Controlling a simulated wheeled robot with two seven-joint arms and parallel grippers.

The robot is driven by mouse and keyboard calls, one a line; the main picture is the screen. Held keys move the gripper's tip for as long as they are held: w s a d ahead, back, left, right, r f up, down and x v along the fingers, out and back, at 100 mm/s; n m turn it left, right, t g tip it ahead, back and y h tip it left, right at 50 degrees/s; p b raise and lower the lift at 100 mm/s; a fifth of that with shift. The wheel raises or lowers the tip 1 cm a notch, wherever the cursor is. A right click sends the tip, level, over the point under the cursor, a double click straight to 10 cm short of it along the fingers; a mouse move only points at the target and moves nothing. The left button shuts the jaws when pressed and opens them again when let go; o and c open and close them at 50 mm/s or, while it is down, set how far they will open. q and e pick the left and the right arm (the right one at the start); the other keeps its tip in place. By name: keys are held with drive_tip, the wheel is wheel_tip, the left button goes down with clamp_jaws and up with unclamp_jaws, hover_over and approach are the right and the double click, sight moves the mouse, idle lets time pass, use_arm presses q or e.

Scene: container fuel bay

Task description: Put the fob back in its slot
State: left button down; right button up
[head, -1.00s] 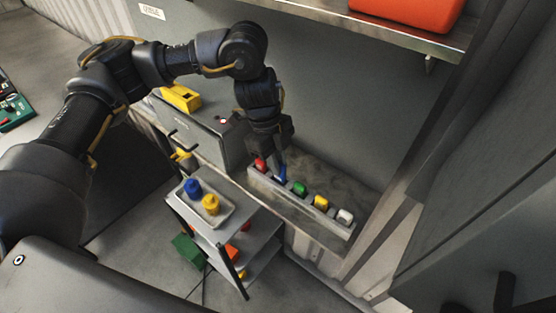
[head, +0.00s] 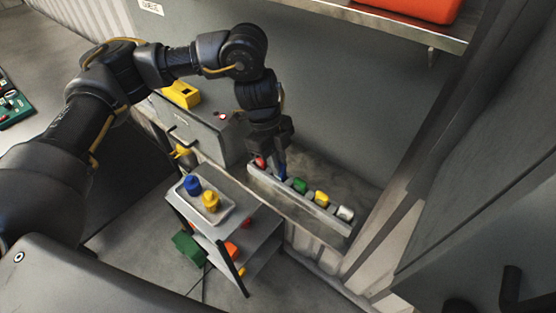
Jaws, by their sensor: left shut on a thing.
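A pale rack (head: 318,208) on the ledge holds a row of coloured fobs: a red fob (head: 260,162), a green fob (head: 299,185), a yellow fob (head: 321,198) and a white fob (head: 345,213). My left gripper (head: 280,163) points down over the rack between the red and green fobs. It is shut on a blue fob (head: 282,174), which is upright at the rack. The fingers hide part of it, and I cannot tell whether its lower end is inside the slot. My right gripper is not in view.
A grey box (head: 210,130) with a red light stands left of the rack. Below is a shelved cart with a tray (head: 227,217) holding a blue cap (head: 193,185) and a yellow cap (head: 210,201). An overhead shelf (head: 400,25) carries an orange case (head: 425,8).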

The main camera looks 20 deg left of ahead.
use_arm(q)
drive_tip(key=shift+f, duration=0.5)
drive_tip(key=shift+f, duration=0.15)
drive_tip(key=c, duration=1.3)
unclamp_jaws()
drive_tip(key=shift+c, duration=0.2)
